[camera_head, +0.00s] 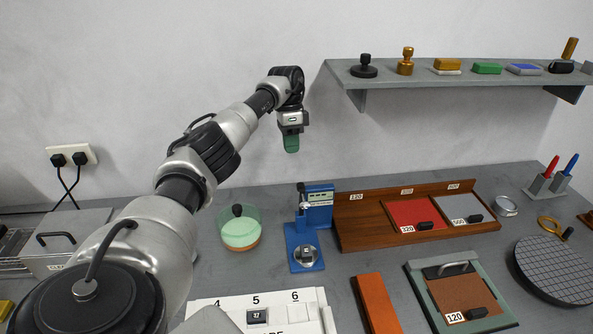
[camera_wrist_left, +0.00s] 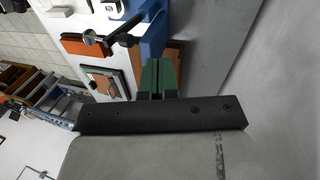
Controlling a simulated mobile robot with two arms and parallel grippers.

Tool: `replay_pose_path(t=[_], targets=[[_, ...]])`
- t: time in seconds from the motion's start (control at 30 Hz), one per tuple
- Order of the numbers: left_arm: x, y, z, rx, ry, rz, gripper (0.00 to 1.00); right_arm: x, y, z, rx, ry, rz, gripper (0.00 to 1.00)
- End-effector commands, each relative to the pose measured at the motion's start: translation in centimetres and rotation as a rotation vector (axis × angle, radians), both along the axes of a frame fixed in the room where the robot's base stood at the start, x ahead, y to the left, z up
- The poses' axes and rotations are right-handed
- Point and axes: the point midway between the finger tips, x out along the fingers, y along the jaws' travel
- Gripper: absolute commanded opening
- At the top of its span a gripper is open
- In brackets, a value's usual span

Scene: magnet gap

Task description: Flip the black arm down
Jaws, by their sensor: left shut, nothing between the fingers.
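A blue stand (camera_head: 318,215) with a small display sits on the grey bench near the middle of the head view. The black arm (camera_head: 301,196) is at its upper left and looks raised, roughly upright. A small dark block with a metal top (camera_head: 305,254) sits on the stand's blue base. In the left wrist view, the black arm (camera_wrist_left: 118,30) sticks out from the blue stand (camera_wrist_left: 153,32). My left gripper (camera_head: 291,146) has green fingers, shut and empty, pointing down in the air above the stand. The fingers (camera_wrist_left: 158,76) are together in the wrist view, apart from the black arm.
A white numbered board (camera_head: 232,304) and an orange-brown bar (camera_head: 376,302) lie in front. A wall shelf (camera_head: 450,77) is at upper right.

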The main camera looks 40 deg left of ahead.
Motion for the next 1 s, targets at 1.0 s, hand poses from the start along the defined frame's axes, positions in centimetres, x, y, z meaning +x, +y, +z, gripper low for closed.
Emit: replay_pose_path(t=[1.0], targets=[[-2.6, -4.3, -5.7, 0.000, -0.001, 0.000, 0.00, 0.0, 0.0, 3.9, 0.000, 0.001, 0.000, 0.43]])
